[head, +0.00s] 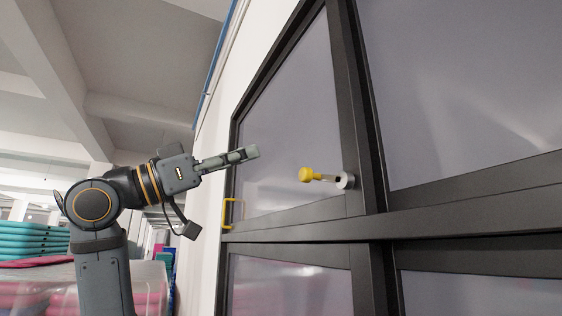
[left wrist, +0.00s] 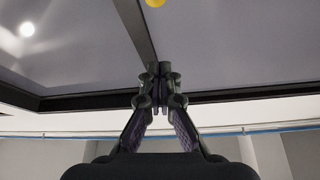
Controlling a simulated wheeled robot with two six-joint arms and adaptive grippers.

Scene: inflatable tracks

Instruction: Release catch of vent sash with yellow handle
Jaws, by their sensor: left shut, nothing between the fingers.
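The vent sash (head: 290,110) is a grey pane in a dark frame, and it looks shut. A yellow handle (head: 231,213) sits on the left side of its frame, low down. A catch with a yellow knob (head: 307,175) and a silver round base (head: 345,181) is at the right side of the sash. My left gripper (head: 252,152) is shut and empty, in front of the pane, left of and above the yellow knob, apart from it. In the left wrist view the shut fingertips (left wrist: 160,68) show, with the yellow knob (left wrist: 155,3) cut off at the top edge.
Dark window frame bars (head: 400,226) run below and right of the sash, with more panes beyond. Stacked teal and pink mats (head: 35,240) stand at the lower left. The space between my gripper and the knob looks clear.

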